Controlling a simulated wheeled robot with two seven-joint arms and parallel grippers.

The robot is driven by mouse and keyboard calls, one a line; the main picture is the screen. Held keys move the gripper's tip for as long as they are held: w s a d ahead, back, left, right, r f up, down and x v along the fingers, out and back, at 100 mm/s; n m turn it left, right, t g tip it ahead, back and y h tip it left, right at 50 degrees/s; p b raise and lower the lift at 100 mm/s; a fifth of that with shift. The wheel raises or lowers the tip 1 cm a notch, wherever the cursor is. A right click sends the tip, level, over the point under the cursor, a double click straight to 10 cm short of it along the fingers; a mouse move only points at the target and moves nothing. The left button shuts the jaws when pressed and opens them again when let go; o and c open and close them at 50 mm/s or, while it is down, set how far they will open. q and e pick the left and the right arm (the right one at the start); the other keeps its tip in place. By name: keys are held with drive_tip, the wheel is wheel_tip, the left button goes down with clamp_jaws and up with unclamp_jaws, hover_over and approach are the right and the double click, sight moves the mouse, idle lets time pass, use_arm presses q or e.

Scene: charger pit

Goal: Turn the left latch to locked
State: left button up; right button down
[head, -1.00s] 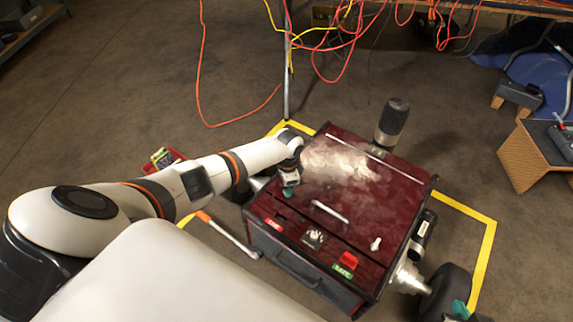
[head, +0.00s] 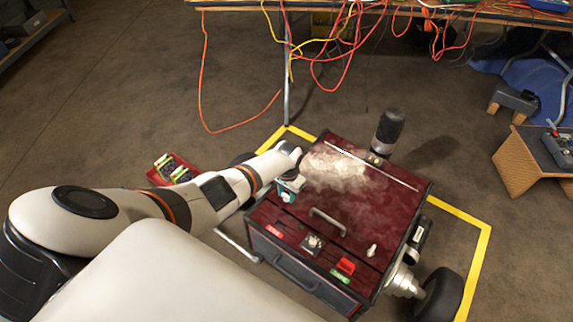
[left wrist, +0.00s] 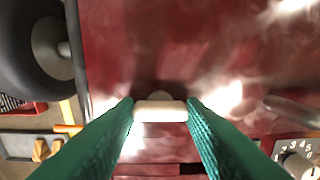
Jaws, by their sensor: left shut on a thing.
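My left gripper (head: 287,193) reaches over the left side of a dark red box (head: 375,200) on wheels. In the left wrist view its two green fingers (left wrist: 160,110) close on the pale bar of the left latch (left wrist: 160,113), one finger on each side. The bar lies crosswise between the fingertips. In the head view the gripper hides this latch. A second pale latch (head: 371,250) stands on the right part of the lid. My right gripper is not in view.
The lid carries a bar handle (head: 328,221), a dial (head: 312,244), a red switch (head: 346,265) and a green label (head: 339,276). A dark cylinder (head: 388,131) stands at the back. A red tray (head: 160,177) lies left. Cables (head: 330,60) hang behind.

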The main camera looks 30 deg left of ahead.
use_arm(q)
drive_tip(key=shift+d, duration=0.1)
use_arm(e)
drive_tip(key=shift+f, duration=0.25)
use_arm(q)
drive_tip(key=o, duration=1)
drive_tip(key=shift+r, duration=0.25)
wheel_tip(320, 180, up, 5)
drive_tip(key=p, duration=0.3)
drive_tip(key=shift+w+r+p, duration=0.15)
drive_tip(key=shift+p, duration=0.15)
wheel_tip(320, 180, up, 6)
drive_tip(key=p, duration=0.2)
drive_tip(key=shift+w+r+p, duration=0.1)
drive_tip(key=shift+p, duration=0.2)
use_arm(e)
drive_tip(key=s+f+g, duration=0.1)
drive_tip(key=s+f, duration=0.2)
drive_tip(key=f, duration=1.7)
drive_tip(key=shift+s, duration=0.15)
